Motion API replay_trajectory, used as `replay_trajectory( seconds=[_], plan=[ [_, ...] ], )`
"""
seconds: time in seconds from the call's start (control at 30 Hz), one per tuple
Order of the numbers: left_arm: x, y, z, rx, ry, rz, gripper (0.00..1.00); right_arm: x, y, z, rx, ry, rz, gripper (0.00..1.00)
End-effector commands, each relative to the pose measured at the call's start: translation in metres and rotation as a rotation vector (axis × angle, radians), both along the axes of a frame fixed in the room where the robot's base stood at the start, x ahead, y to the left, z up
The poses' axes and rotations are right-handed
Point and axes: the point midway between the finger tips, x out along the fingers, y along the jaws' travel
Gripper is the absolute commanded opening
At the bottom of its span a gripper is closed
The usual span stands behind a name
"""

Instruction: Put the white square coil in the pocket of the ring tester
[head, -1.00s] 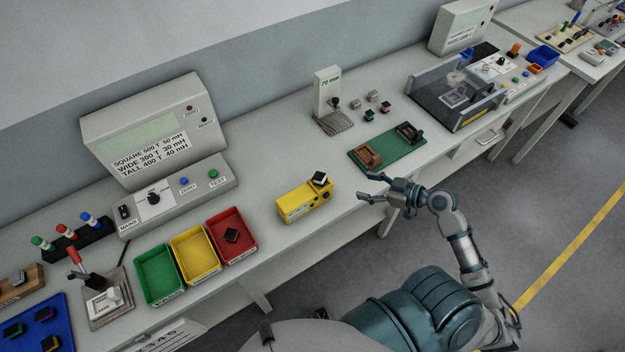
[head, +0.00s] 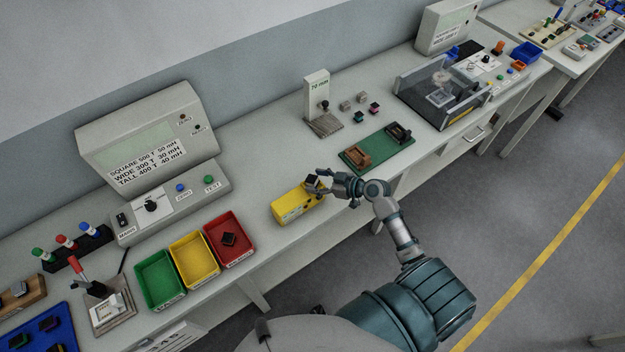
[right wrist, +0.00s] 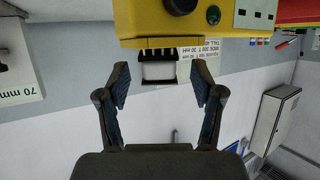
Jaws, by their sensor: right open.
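A coil with a white winding between black end plates (right wrist: 158,70) stands on the yellow box (right wrist: 190,18), with pins showing between it and the box. In the head view only the coil's dark top (head: 312,182) shows clearly, at the right end of the yellow box (head: 292,205). This box looks like the ring tester; I cannot make out its pocket. My right gripper (head: 328,180) is open beside the coil. In the right wrist view its fingers (right wrist: 162,82) lie either side of the coil, with a gap on both sides. My left gripper is not in view.
Green (head: 160,279), yellow (head: 193,258) and red (head: 229,238) bins stand left of the box; the red one holds a dark part. A green board (head: 378,148) with two holders and a 70 mm post (head: 317,95) stand beyond. Bench is clear between.

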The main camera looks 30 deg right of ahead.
Motion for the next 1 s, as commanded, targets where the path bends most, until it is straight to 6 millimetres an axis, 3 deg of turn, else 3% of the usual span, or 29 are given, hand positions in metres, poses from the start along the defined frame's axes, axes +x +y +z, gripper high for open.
replay_trajectory(
  seconds=[0.13, 0.37, 0.4, 0.6, 0.67, 1.0],
  plan=[
    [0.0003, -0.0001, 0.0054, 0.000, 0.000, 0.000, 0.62, 0.0136, 0.0082, -0.0054, 0.001, -0.001, -0.001, 0.67],
    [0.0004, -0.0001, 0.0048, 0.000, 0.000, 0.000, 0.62, 0.0148, 0.0097, -0.0077, -0.001, -0.001, 0.000, 0.67],
    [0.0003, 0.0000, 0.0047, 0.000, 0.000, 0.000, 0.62, 0.0148, 0.0097, -0.0078, 0.000, 0.000, 0.000, 0.64],
    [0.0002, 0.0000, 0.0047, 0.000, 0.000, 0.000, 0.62, 0.0149, 0.0095, -0.0078, 0.000, 0.000, 0.000, 0.14],
    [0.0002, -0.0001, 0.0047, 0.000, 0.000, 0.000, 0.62, 0.0149, 0.0094, -0.0077, 0.000, 0.000, -0.001, 0.02],
    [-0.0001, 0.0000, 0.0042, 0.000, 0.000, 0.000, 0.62, 0.0150, 0.0092, -0.0055, -0.001, -0.001, -0.001, 0.00]
  ],
)
